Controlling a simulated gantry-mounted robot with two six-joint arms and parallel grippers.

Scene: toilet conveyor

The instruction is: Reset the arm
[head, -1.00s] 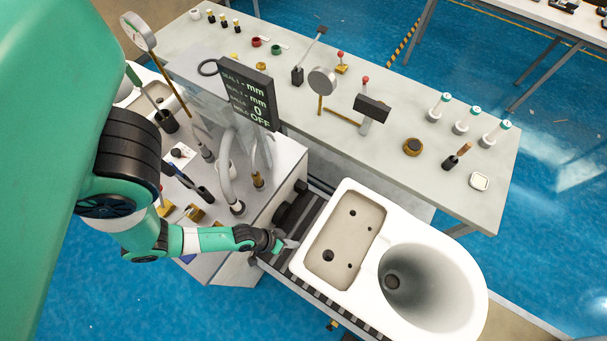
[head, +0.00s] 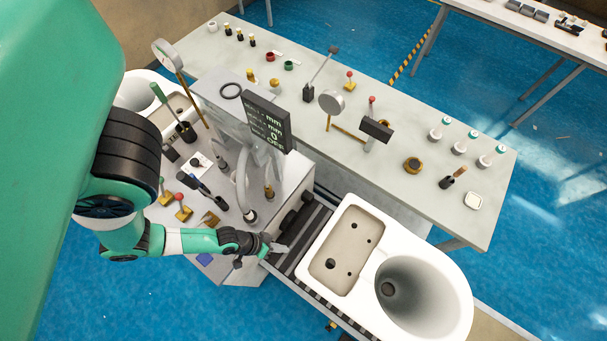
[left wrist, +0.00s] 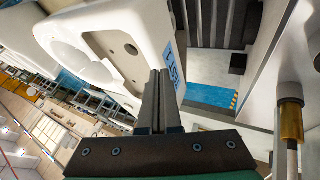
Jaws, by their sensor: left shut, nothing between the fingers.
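My left arm comes in from the left in the head view. The toilet (left wrist: 150,30) shows behind the fingers there. My right gripper is not in view.
A grey machine cabinet (head: 215,235) with hoses and a dark display (head: 267,122) stands behind my left forearm. A long table (head: 440,215) with gauges, bottles and tools runs along the back. A second toilet (head: 150,92) stands at the upper left. Blue floor (head: 90,295) is clear in front.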

